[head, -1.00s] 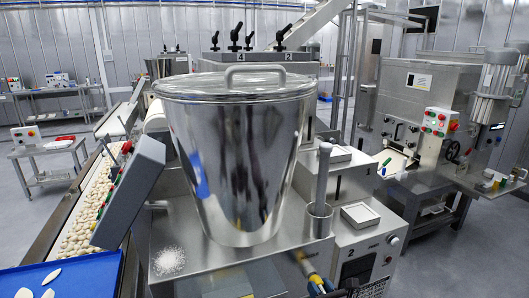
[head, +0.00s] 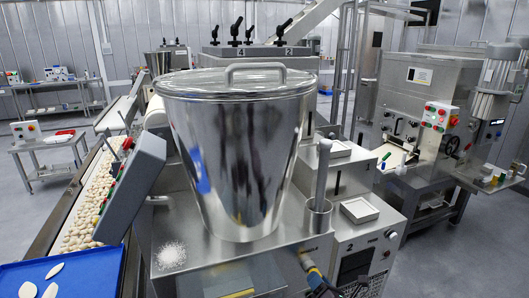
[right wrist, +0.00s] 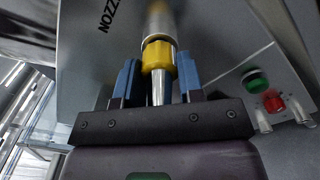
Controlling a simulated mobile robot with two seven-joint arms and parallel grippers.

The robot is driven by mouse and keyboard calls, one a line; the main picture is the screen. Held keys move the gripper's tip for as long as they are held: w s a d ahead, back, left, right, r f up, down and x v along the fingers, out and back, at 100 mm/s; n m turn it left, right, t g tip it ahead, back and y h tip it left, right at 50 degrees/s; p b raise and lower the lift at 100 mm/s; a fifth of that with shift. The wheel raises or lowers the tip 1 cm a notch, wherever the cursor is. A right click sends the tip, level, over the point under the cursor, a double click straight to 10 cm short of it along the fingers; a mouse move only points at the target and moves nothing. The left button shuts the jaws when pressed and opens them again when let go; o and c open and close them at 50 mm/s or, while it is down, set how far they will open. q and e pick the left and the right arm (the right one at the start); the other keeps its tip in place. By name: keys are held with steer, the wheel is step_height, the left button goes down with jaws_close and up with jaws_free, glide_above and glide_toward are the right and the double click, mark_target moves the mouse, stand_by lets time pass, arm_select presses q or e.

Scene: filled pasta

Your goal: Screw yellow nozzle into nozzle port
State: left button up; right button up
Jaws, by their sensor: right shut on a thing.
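The yellow nozzle (right wrist: 158,56) is a yellow collar with a silver tip pointing back toward my gripper. In the right wrist view its far end meets the silver nozzle port (right wrist: 158,21), lined up with it; how deep it sits is hidden. My right gripper (right wrist: 158,72) has its blue fingers on both sides of the collar, shut on it. In the head view my right gripper (head: 313,274) is small, at the lower front of the hopper machine, and the nozzle is barely visible there. My left gripper is out of view.
The steel hopper (head: 238,160) stands above the port. A green button (right wrist: 256,80) and a red button (right wrist: 273,101) are on a panel right of the gripper. A blue tray (head: 85,270) and a tilted control box (head: 130,190) are at left.

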steer(key=m, duration=0.4)
steer(key=shift+w+a+r+m+h, duration=0.1)
steer(key=shift+r+m+h, duration=0.1)
steer(key=shift+m+h, duration=0.15)
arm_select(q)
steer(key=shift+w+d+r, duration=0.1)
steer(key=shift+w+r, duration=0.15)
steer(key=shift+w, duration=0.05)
arm_select(e)
steer(key=m, duration=0.3)
jaws_close()
steer(key=m, duration=0.5)
steer(key=shift+f, duration=0.1)
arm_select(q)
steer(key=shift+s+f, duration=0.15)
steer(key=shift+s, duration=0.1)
arm_select(e)
steer(key=shift+m, duration=0.35)
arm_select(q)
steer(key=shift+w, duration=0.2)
arm_select(e)
steer(key=shift+m, duration=0.4)
steer(key=shift+m, duration=1)
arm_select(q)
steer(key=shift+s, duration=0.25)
arm_select(e)
steer(key=o, duration=1.1)
jaws_free()
steer(key=shift+c, duration=0.2)
